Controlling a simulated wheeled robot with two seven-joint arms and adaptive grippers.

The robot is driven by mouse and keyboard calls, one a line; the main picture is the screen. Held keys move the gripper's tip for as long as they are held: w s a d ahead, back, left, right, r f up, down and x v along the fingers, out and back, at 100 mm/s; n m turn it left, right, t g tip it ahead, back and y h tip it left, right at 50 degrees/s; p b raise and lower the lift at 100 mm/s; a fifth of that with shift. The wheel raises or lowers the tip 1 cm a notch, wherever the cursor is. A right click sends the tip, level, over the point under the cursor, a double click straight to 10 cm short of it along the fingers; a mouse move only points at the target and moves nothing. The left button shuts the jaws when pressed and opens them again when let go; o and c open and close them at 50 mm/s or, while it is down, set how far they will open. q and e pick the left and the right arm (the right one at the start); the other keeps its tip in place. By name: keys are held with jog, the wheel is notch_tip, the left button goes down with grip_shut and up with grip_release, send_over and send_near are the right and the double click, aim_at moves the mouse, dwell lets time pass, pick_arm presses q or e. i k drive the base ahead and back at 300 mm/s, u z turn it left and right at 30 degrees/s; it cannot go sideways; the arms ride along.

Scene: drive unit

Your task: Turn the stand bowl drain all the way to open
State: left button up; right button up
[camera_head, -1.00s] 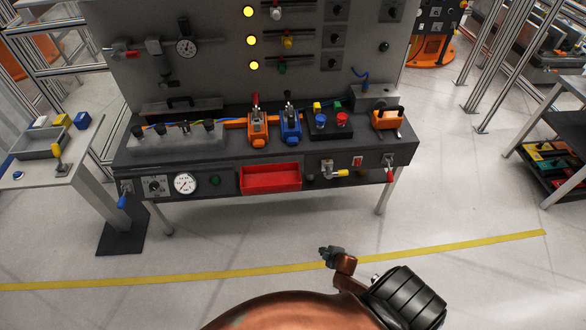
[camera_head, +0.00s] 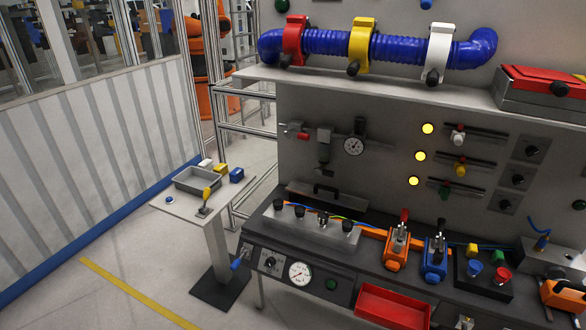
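On the grey upright panel, a pipe assembly carries a dark bowl-shaped unit (camera_head: 325,150) with a narrower lower end. A small red-handled valve (camera_head: 301,134) is to its left and a round gauge (camera_head: 354,146) to its right. I cannot tell for certain which part is the bowl drain; its turn position is too small to read. Neither of my grippers is in view.
Below the panel is a dark bench with a black-knobbed grey block (camera_head: 312,228), orange and blue clamps (camera_head: 435,255) and a red tray (camera_head: 392,306). A side table (camera_head: 185,205) stands left of the bench. Open floor (camera_head: 150,270) lies at the front left.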

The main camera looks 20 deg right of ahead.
aim_at(320, 171)
jog(key=u, duration=0.05)
jog(key=i, duration=1.4)
jog(key=z, duration=0.65)
